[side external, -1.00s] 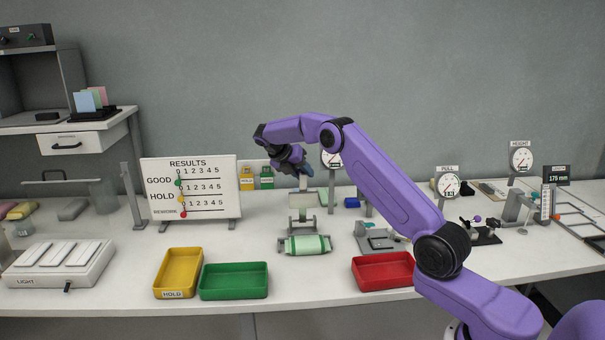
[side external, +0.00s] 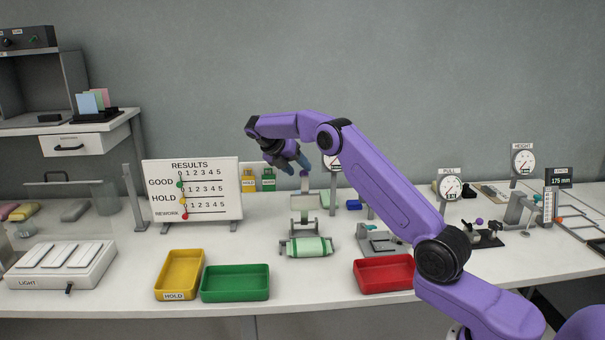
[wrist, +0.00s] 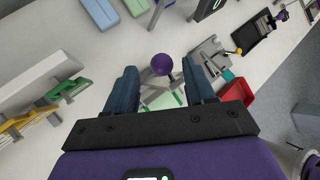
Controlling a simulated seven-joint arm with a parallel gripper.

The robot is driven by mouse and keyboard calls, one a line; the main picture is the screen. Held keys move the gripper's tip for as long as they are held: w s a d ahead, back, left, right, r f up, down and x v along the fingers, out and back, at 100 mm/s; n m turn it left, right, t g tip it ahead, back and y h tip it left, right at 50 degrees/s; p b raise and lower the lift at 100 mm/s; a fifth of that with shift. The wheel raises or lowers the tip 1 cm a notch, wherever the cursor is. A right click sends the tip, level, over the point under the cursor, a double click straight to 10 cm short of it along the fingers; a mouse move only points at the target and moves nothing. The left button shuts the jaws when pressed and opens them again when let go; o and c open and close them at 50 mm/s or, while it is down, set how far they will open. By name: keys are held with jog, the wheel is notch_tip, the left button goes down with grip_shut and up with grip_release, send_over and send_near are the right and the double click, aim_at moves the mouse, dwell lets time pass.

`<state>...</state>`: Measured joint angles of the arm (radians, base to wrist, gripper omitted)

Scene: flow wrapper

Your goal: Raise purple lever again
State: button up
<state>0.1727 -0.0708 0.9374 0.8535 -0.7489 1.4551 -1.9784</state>
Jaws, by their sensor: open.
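The purple knob of the lever (side external: 304,174) tops a short upright post on the grey device in the middle of the bench. In the wrist view the purple knob (wrist: 162,64) shows between the blue fingers near their tips, with clear gaps on both sides. My gripper (side external: 297,165) is open and empty, just above and left of the knob in the side view. It also shows in the wrist view (wrist: 160,82). A pale green wrapped roll (side external: 306,247) lies at the device's front. The lower lever is partly hidden in the wrist view.
A yellow tray (side external: 179,274), a green tray (side external: 235,283) and a red tray (side external: 384,274) stand along the front. The results board (side external: 191,194) stands left of the device. Dial gauges (side external: 450,187) stand to the right.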

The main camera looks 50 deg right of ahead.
jog(key=v, duration=0.7)
jog(key=shift+a+r, duration=0.15)
